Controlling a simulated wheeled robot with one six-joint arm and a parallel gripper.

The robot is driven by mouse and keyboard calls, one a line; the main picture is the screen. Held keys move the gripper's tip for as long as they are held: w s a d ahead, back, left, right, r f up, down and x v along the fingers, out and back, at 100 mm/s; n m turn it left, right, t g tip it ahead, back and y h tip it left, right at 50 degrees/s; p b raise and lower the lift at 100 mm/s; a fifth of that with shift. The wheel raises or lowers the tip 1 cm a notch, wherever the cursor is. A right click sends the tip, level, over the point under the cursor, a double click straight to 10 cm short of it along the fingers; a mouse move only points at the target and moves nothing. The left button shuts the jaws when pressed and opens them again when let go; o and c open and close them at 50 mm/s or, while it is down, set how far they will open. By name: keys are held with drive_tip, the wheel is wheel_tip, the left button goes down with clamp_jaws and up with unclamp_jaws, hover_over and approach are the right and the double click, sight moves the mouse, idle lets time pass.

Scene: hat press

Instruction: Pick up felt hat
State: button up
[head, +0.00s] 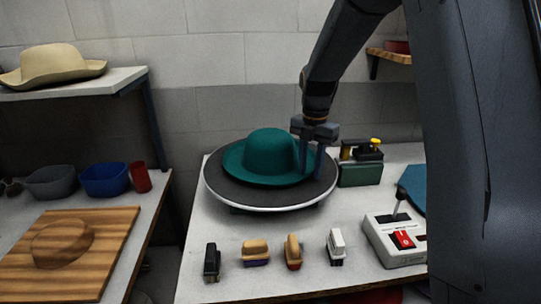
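A teal felt hat (267,152) with a rounded crown and a wide brim sits upright on a round dark turntable with a pale rim (240,205). My gripper (308,172) points down at the hat's right side. Its fingers reach to the right part of the brim, beside the crown. The fingers look narrow and close together, and I cannot tell whether the brim is between them.
Several brushes (257,250) stand along the table's front. A control box (397,238) with a red switch and lever is at front right. A green box (361,165) stands behind it. A wooden board (105,240) lies on the left bench; a tan hat (55,65) rests on a shelf.

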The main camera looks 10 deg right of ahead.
clamp_jaws()
wheel_tip(320, 180, up, 10)
drive_tip(key=b, duration=0.2)
idle(0.5)
drive_tip(key=shift+r, duration=0.15)
idle(0.6)
